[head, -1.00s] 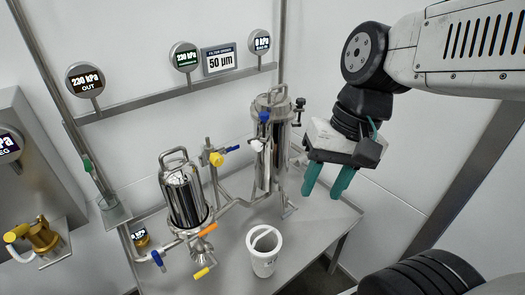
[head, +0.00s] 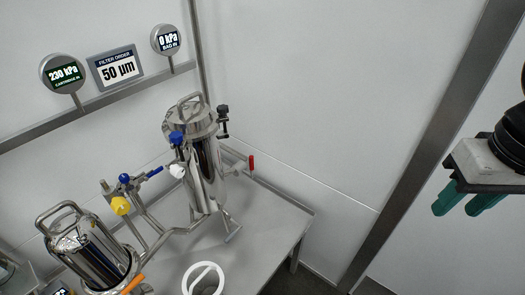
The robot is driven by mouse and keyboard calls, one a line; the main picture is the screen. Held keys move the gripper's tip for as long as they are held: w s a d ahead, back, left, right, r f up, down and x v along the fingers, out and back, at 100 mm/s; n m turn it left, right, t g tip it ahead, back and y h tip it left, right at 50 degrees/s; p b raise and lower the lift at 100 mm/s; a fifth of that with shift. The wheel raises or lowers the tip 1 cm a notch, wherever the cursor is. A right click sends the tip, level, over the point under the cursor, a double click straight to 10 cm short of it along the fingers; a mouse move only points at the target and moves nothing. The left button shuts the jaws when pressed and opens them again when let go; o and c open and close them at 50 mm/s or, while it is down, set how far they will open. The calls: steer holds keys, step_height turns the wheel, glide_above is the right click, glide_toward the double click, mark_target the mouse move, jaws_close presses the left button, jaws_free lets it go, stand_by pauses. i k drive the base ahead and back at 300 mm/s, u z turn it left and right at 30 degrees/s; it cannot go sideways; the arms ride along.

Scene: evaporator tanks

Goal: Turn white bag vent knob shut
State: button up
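The white bag vent knob (head: 177,171) sits on the left front side of the tall steel bag filter housing (head: 207,172), just below a blue knob (head: 176,138). It is small in the head view, so I cannot tell how far it is turned. My gripper (head: 458,212) is at the right edge of the head view, far to the right of the housing and touching nothing. Its two green fingers point down with a gap between them, and it is empty. Part of my gripper and most of my arm are outside the picture.
A steel table (head: 262,232) carries the housing. A yellow knob (head: 121,205) and a blue-handled valve (head: 148,173) are on pipes to its left. A red handle (head: 251,163) sticks out on its right. A shorter steel vessel (head: 88,252) and a white strainer basket (head: 204,279) are in front.

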mark_target(178, 172)
steer(key=z, duration=0.6)
steer(key=k, duration=0.95)
steer(key=u, duration=1.7)
steer(key=i, duration=0.5)
